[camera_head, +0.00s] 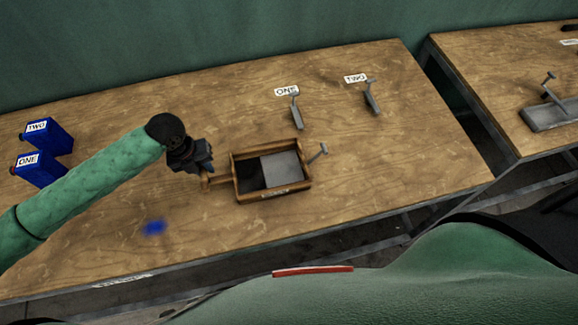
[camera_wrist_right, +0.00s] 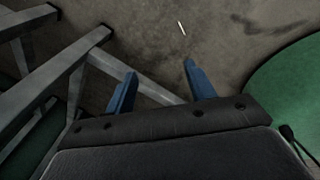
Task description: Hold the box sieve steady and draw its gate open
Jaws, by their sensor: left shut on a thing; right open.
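The box sieve (camera_head: 274,193) is a wooden-framed box on the table, with a grey plate (camera_head: 281,167) covering the right part of its inside and a dark area at the left. A small metal handle (camera_head: 319,153) stands out at its right end. My left gripper (camera_head: 203,172) is shut on the wooden handle (camera_head: 213,181) at the sieve's left end; its fingertips are partly hidden. My right gripper (camera_wrist_right: 157,80) is open and empty in the right wrist view, over the floor beside table legs. It does not show in the head view.
Two grey metal tools stand by labels ONE (camera_head: 287,91) and TWO (camera_head: 356,78) at the back. Blue containers (camera_head: 45,150) stand at the left, and a blue patch (camera_head: 154,227) lies on the table (camera_head: 420,150). A second table (camera_head: 500,70) is at right. The table right of the sieve is clear.

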